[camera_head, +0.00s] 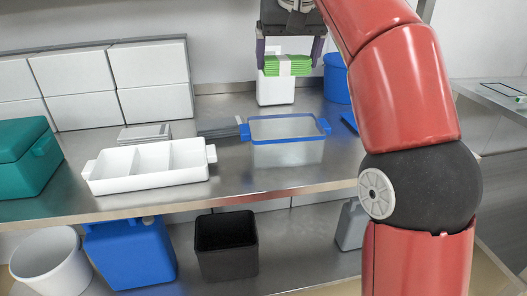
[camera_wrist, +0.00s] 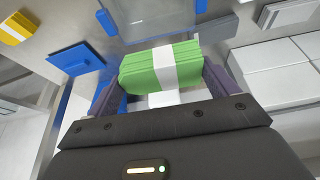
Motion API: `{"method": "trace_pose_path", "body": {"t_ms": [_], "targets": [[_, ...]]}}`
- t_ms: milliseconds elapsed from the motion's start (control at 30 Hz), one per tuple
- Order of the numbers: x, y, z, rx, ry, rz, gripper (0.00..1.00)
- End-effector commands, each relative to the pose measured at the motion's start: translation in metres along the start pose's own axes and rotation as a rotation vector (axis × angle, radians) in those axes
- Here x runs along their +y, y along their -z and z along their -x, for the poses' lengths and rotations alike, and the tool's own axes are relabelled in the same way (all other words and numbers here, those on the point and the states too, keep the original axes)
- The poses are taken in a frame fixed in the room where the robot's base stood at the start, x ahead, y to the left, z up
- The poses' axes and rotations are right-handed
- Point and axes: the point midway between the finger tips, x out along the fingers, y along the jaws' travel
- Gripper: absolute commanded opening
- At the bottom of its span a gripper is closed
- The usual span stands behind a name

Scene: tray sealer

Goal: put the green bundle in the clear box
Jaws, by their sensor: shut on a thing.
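The green bundle (camera_head: 288,66) has a white band around its middle. My gripper (camera_head: 290,62) is shut on it and holds it in the air above the back of the steel table. The wrist view also shows the green bundle (camera_wrist: 162,67) between my two fingers (camera_wrist: 163,80). The clear box (camera_head: 288,152), with a blue rim and blue handles, stands on the table, lower in the head view than the bundle and apart from it. In the wrist view, part of the clear box (camera_wrist: 152,22) shows beyond the bundle.
A teal case (camera_head: 24,158) is at far left. A white container (camera_head: 276,90) stands below the bundle, and a blue round tub (camera_head: 337,78) is beside it.

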Motion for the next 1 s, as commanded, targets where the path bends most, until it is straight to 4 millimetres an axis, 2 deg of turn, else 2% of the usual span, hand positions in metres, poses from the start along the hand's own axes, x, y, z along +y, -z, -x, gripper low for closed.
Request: {"method": "trace_pose_path", "body": {"t_ms": [33, 200, 500, 600, 833, 1000], "targets": [[0.001, -0.007, -0.014, 0.0, -0.001, -0.002, 0.62], [0.001, -0.025, -0.058, -0.002, -0.001, -0.002, 0.62], [0.001, -0.053, -0.125, -0.001, -0.001, -0.001, 0.62], [0.0, -0.058, -0.137, 0.0, 0.0, -0.001, 0.62], [0.0, -0.063, -0.151, 0.0, 0.001, 0.0, 0.62], [0.0, -0.073, -0.175, -0.002, 0.0, -0.001, 0.62]]}}
